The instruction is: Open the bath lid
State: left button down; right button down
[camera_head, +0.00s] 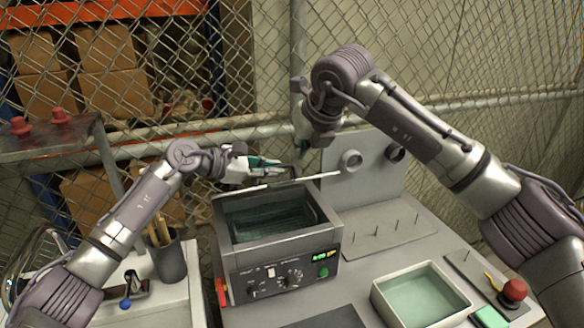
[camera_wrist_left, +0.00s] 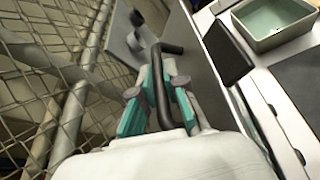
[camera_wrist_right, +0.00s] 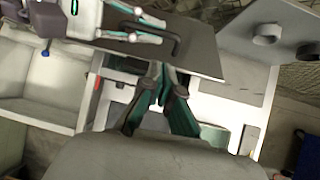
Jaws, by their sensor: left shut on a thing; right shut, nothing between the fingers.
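The bath (camera_head: 290,248) stands on the bench in the head view with its top open and its dark inside visible. The lid (camera_head: 318,179) shows there as a thin pale edge, raised above the bath's back rim. In the right wrist view the lid (camera_wrist_right: 205,62) is a dark grey panel with a black bar handle (camera_wrist_right: 176,42). My left gripper (camera_head: 262,164) is shut on this handle, which also runs between its fingers in the left wrist view (camera_wrist_left: 179,95). My right gripper (camera_head: 303,150) is shut and empty, apart from the lid; its fingertips (camera_wrist_right: 166,76) meet in its wrist view.
A pale tray (camera_head: 462,303) with green contents and a red button (camera_head: 514,290) sit right of the bath. A grey upright panel (camera_head: 372,190) with round fittings stands behind. A cup of tools (camera_head: 168,258) stands left. Wire fence closes off the back.

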jog(key=shift+h, duration=0.5)
jog(key=x, duration=0.9)
jog(key=shift+w+r, duration=0.15)
jog(key=shift+w, duration=0.2)
